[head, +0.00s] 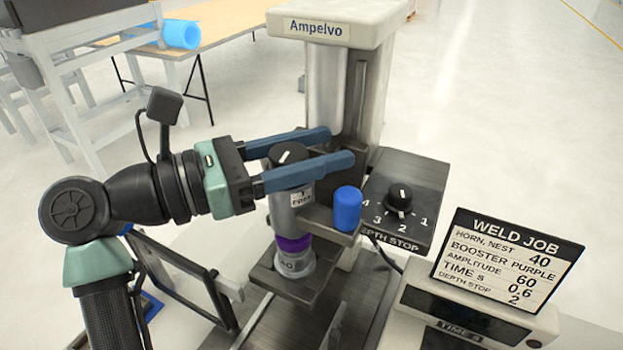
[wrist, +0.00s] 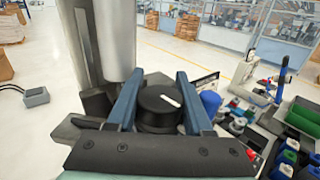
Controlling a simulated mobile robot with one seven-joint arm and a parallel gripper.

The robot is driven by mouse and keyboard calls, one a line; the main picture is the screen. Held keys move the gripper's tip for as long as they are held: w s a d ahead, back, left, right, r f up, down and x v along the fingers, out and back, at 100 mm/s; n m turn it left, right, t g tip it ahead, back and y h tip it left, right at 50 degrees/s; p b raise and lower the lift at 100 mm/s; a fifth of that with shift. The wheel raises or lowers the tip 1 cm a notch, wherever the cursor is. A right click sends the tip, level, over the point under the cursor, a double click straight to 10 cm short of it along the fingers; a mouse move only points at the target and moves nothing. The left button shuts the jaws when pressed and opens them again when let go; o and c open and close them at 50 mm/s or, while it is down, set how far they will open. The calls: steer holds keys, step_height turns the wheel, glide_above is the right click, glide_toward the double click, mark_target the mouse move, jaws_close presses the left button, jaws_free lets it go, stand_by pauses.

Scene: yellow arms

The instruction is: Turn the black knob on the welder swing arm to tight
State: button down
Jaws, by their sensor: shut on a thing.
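The black knob (head: 288,154) sits on top of the welder's grey upright cylinder (head: 290,190), and a white line marks its top. My gripper (head: 340,146) reaches in from the left with its two blue fingers on either side of the knob, shut on it. The fingertips extend past the knob toward the welder column (head: 345,100). The tight marking cannot be read in either view.
A blue cylindrical cap (head: 347,208) stands just right of the fingers. Beyond it is the depth stop dial (head: 399,198). A purple ring (head: 293,243) is below the knob. A weld job sign (head: 508,262) stands at the right. Pale floor lies behind.

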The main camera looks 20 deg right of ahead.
steer(key=shift+s+a+f+m+g+y+b, duration=0.1)
steer(key=shift+s+m+g+y+b, duration=0.2)
steer(key=shift+m+g+b, duration=0.85)
steer(key=shift+s+r+m+g+y+b, duration=0.15)
steer(key=shift+m+g+y+b, duration=0.5)
steer(key=shift+g, duration=0.85)
steer(key=shift+s+a+f+m+g+y+b, duration=0.15)
steer(key=shift+s+m+g+b, duration=0.15)
steer(key=shift+m+g+b, duration=0.8)
steer(key=shift+d+g, duration=0.1)
steer(key=shift+g, duration=0.35)
steer(key=shift+c, duration=1.5)
jaws_free()
steer(key=shift+b, duration=0.4)
